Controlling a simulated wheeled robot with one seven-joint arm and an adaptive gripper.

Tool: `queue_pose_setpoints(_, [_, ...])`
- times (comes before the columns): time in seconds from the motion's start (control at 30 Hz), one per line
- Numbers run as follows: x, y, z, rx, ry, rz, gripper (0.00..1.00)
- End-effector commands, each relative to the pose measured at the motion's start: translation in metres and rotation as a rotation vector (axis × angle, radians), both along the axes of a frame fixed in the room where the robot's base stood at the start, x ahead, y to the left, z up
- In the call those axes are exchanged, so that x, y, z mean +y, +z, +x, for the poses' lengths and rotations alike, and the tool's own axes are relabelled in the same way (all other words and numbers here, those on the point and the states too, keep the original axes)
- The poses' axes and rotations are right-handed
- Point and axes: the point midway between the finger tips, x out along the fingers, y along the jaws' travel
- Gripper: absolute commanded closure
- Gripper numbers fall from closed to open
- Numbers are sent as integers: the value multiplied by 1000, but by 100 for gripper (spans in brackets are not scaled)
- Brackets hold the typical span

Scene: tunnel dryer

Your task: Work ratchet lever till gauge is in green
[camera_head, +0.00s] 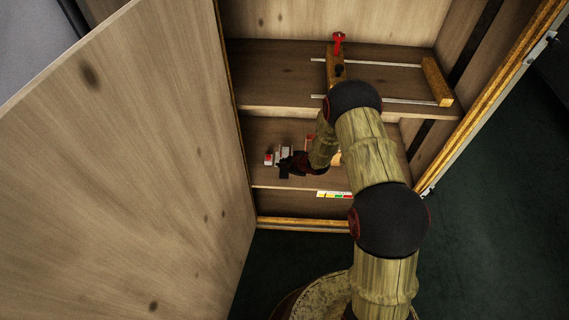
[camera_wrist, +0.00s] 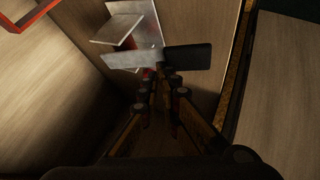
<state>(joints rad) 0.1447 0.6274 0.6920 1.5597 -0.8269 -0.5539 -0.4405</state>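The ratchet lever, a flat metal bar with a black grip (camera_wrist: 188,57), shows in the wrist view, lying crosswise just beyond my fingertips. It joins a grey metal bracket (camera_wrist: 125,28) with a red part behind it. My gripper (camera_wrist: 158,76) points at the lever, its fingers apart with a narrow gap and nothing seen between them. I cannot tell whether the tips touch the lever. In the head view my gripper (camera_head: 286,165) is in the lower compartment beside the metal parts (camera_head: 281,153). The gauge strip (camera_head: 335,194), with coloured bands including green, is at the lower shelf's front edge; its reading is too small to see.
A large wooden door (camera_head: 120,170) stands open at the left. On the upper shelf (camera_head: 275,80) are two metal rods, a wooden end bar (camera_head: 436,82) and a red handle (camera_head: 339,42). The cabinet's right frame (camera_head: 490,100) bounds the opening close to my arm.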

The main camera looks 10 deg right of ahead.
Motion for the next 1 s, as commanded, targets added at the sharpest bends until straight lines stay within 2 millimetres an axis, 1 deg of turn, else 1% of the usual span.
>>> queue_pose_setpoints(0.03, [1,-7,-7,15,1,0,100])
queue_pose_setpoints(0.37, [1,-5,-7,16,1,0,100])
queue_pose_setpoints(1.0, [0,32,-4,11,1,-1,100])
